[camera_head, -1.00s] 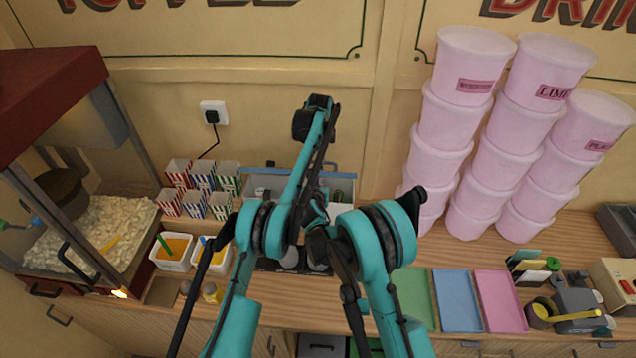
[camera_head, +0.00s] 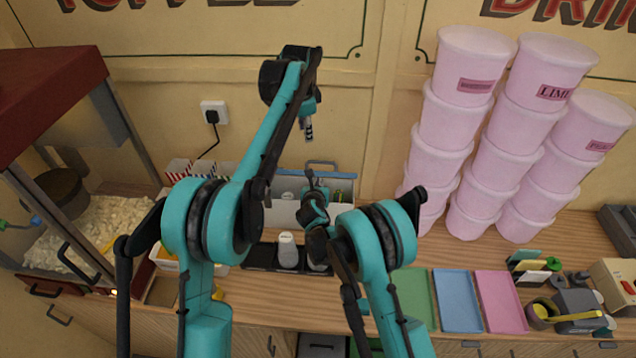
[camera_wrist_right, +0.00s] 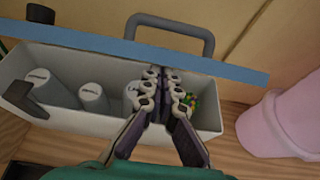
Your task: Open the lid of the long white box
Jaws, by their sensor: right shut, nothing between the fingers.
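The long white box (camera_head: 280,216) stands at the back of the counter against the wall. In the right wrist view its inside is exposed, with pale bottles and small coloured pieces in it. The blue-edged lid (camera_wrist_right: 90,46) is raised along the back, seen nearly edge-on, with a grey handle (camera_wrist_right: 178,22) behind it. The blue edge also shows in the head view (camera_head: 337,175). My right gripper (camera_head: 310,176) is shut and empty over the box; its fingers (camera_wrist_right: 165,76) overlap the lid edge in the wrist view, contact unclear. My left gripper (camera_head: 308,136) hangs above the box, its fingers too small to judge.
Tall stacks of pink tubs (camera_head: 470,130) stand right of the box. A black tray (camera_head: 262,256) with pale bottles lies in front. A popcorn machine (camera_head: 60,110) and striped cups (camera_head: 178,170) are at left. Coloured mats (camera_head: 457,298) lie front right.

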